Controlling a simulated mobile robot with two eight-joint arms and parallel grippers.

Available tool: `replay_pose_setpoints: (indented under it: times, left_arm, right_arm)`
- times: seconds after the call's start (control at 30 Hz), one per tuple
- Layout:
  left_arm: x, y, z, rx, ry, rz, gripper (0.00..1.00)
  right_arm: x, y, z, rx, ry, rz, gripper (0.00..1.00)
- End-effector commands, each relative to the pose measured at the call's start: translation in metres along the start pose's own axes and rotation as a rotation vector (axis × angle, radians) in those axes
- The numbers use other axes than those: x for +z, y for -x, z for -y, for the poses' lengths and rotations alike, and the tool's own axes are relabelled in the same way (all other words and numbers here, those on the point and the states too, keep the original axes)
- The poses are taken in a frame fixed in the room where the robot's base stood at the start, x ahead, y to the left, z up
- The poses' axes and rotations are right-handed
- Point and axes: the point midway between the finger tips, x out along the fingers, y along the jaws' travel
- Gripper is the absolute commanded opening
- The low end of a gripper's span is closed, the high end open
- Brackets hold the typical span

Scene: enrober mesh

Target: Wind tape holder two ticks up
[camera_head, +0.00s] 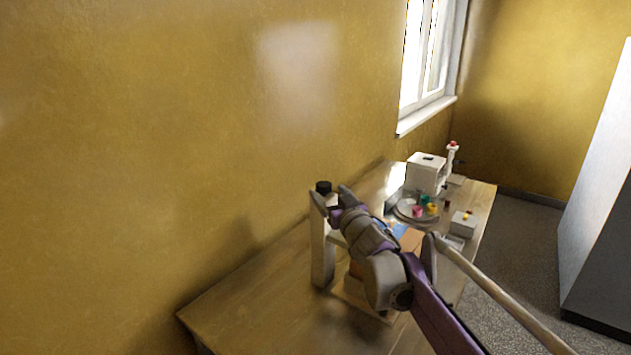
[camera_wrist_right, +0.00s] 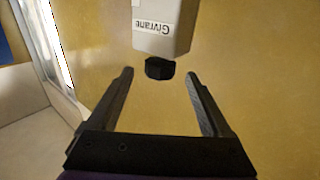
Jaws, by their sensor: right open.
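A pale upright column (camera_head: 322,255) stands on the wooden table with a black knob (camera_head: 323,186) on its top. I take this column to be the tape holder's stand. In the right wrist view the column (camera_wrist_right: 163,22) hangs upside down, bears the label "Givrane", and ends in the black knob (camera_wrist_right: 159,68). My right gripper (camera_head: 330,194) is open at the knob. In the wrist view its fingertips (camera_wrist_right: 160,75) lie to either side of the knob, with clear gaps. My forearm and wrist hide much of the column's right side. My left gripper is not in view.
The wooden table (camera_head: 240,305) is bare at its near left. Behind my arm are a plate (camera_head: 404,211) with coloured pieces, a white machine (camera_head: 425,175) and a small white box (camera_head: 463,223). The yellow wall runs close along the table's left side.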

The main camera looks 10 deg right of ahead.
Motion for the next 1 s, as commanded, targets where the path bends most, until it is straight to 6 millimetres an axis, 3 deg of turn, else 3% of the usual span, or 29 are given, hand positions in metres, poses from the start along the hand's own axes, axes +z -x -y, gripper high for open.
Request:
replay_pose_setpoints:
  times: [0.2,0.4,0.8,0.83,1.0]
  left_arm:
    - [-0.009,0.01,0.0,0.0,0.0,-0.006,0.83]
    - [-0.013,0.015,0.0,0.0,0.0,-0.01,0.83]
    - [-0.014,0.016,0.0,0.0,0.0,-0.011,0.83]
    - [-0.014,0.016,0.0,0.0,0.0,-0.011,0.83]
    - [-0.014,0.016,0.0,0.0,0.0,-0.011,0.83]
  right_arm:
    - [-0.003,-0.042,0.001,-0.001,0.0,-0.001,0.83]
    - [-0.002,-0.065,0.0,0.001,0.001,0.0,0.83]
    - [0.0,-0.073,0.0,0.001,0.001,0.0,0.83]
    - [0.0,-0.072,0.0,0.001,0.001,0.0,0.82]
    - [0.0,-0.072,0.0,0.001,0.001,0.0,0.51]
